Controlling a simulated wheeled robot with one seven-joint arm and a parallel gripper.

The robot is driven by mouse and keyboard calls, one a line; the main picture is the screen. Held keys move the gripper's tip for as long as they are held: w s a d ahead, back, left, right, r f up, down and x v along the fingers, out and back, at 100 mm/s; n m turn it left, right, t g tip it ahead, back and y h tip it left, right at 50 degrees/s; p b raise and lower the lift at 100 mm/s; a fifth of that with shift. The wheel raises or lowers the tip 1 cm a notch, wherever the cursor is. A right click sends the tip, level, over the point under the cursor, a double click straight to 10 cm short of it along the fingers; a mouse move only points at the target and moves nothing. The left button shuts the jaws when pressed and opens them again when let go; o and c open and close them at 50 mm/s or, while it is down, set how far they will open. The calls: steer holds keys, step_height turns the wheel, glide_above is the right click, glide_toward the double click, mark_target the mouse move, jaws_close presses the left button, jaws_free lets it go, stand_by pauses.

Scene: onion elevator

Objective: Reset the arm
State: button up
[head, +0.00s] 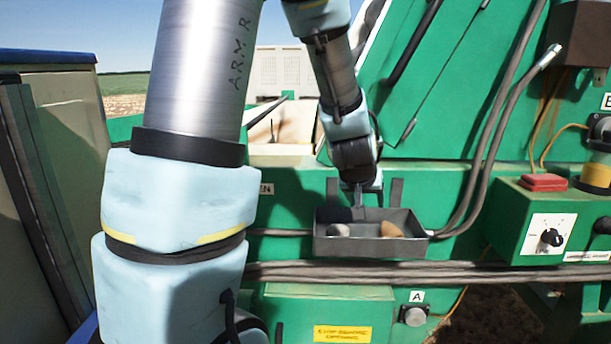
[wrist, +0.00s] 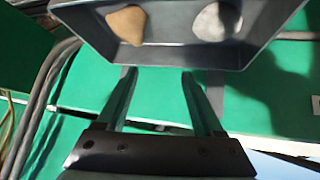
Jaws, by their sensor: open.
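My gripper (head: 360,198) hangs at the back edge of a small grey metal tray (head: 370,247) fixed to the front of the green machine. In the wrist view my gripper (wrist: 158,72) is open, with its two fingers apart and nothing between them. The tray (wrist: 170,57) holds a brown lump (wrist: 127,24) and a whitish-grey lump (wrist: 217,20). In the head view the brown lump (head: 391,230) is on the right and the grey one (head: 339,230) on the left. The fingertips are close to the tray; contact cannot be told.
A control box with a knob (head: 551,237) and a red button (head: 543,182) is at the right. Grey hoses (head: 492,150) run down right of the tray. Pipes (head: 360,272) cross below it. A tan panel (head: 65,130) stands at the left.

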steer(key=s+a, duration=0.1)
steer(key=a, duration=0.2)
steer(key=s+a+f+g+y, duration=0.1)
steer(key=a, duration=0.3)
steer(key=s+a+f+n+g, duration=0.1)
steer(key=a, duration=0.2)
steer(key=shift+s+a, duration=0.15)
steer(key=shift+s, duration=0.25)
steer(key=s+a+f+n+g+y, duration=0.1)
steer(key=s+a+f+g+y, duration=0.15)
steer(key=s+a, duration=0.7)
step_height(320, 180, down, 10)
steer(key=a+g+b, duration=0.1)
steer(key=b, duration=0.9)
steer(key=shift+g, duration=0.35)
